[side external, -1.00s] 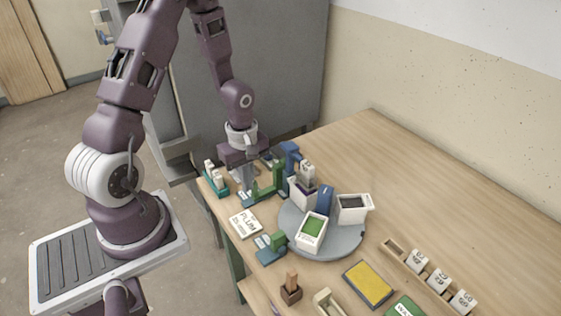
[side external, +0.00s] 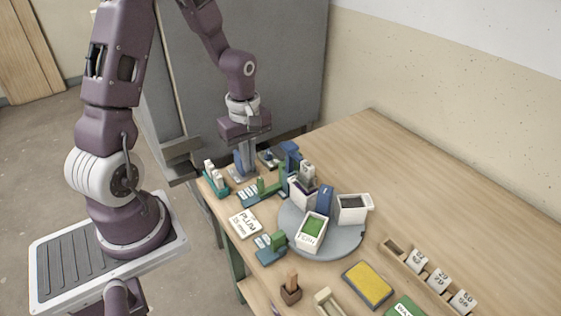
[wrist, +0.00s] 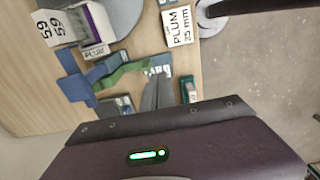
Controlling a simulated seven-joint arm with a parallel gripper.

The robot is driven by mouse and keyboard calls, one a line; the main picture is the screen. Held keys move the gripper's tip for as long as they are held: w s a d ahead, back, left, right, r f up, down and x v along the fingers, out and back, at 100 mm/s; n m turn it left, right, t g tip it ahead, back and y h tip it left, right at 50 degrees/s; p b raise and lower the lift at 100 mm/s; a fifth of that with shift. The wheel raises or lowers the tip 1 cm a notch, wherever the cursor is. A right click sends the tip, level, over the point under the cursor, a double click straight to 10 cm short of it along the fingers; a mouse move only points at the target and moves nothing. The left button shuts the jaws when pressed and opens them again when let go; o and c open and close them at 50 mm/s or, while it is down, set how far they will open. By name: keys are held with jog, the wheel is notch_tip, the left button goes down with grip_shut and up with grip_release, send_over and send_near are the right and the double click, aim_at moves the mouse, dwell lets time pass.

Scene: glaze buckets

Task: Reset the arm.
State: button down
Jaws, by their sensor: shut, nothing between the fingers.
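My gripper (side external: 247,168) is shut and empty. It hangs pointing down over the far left end of the wooden table, behind a blue device with a green part (side external: 270,187). In the wrist view my fingers (wrist: 157,92) are together, beside the green part (wrist: 125,72). I cannot tell whether the fingertips clear everything around them.
A yellow pad (side external: 370,284) and numbered tags (side external: 438,278) are at the front right. The back right tabletop is clear.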

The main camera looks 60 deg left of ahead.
jog(key=shift+r, duration=0.3)
jog(key=s+d+r+m+t+y, duration=0.1)
jog(key=s+d+r+m+t, duration=0.1)
jog(key=d+r+m, duration=0.4)
jog(key=s+d+r+m+t, duration=0.1)
jog(key=s+r+m, duration=0.15)
jog(key=r, duration=0.55)
jog(key=s+d+r+m+t+h, duration=0.1)
jog(key=s+d+r+m+t, duration=0.1)
jog(key=s+d+r+m, duration=0.4)
jog(key=s+m, duration=0.2)
jog(key=m, duration=0.1)
jog(key=shift+s+d+r+t, duration=0.15)
jog(key=shift+s+r+t, duration=0.05)
jog(key=shift+s+t, duration=0.15)
